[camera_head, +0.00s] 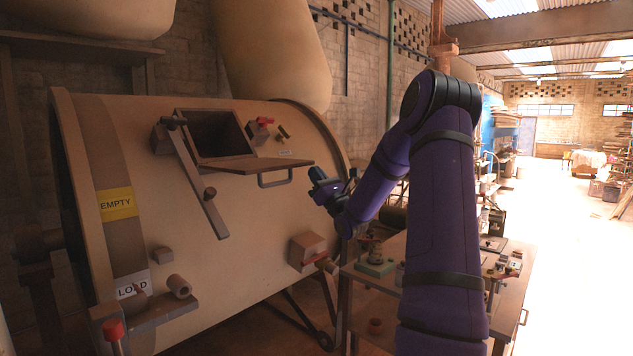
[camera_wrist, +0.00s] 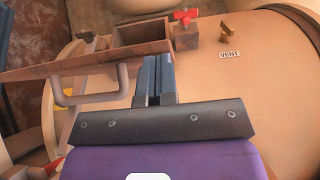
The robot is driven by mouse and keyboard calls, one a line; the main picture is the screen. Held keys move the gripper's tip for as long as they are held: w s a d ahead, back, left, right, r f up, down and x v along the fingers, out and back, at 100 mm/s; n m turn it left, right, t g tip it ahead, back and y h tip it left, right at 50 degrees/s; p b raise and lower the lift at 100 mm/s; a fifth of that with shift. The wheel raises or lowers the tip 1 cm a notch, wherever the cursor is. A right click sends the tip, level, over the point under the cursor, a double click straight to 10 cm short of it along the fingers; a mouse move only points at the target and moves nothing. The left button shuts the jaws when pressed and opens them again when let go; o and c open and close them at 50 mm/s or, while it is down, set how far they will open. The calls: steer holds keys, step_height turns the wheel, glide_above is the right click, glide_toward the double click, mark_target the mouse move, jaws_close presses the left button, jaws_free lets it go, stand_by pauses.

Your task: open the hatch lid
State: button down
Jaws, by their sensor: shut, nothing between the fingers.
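The hatch lid (camera_head: 250,165) stands out from the large tan drum, swung down from the dark hatch opening (camera_head: 217,133) and roughly level at its lower edge. Its bent metal handle (camera_head: 276,181) hangs at the outer end. In the wrist view the lid (camera_wrist: 100,65) and its handle (camera_wrist: 118,88) show to the left of the fingers. My gripper (camera_head: 314,180) is to the right of the handle, apart from it. The fingers also show in the wrist view (camera_wrist: 154,63); they are together with nothing between them.
A long lever bar (camera_head: 200,180) crosses the drum left of the hatch. A red valve handle (camera_head: 264,121) and a VENT label (camera_wrist: 229,54) are right of the opening. A cluttered bench (camera_head: 365,282) stands below my arm. Open floor lies at far right.

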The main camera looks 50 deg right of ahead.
step_height(320, 180, up, 8)
steer(key=g, duration=0.3)
steer(key=shift+w+f, duration=0.2)
stand_by(0.5)
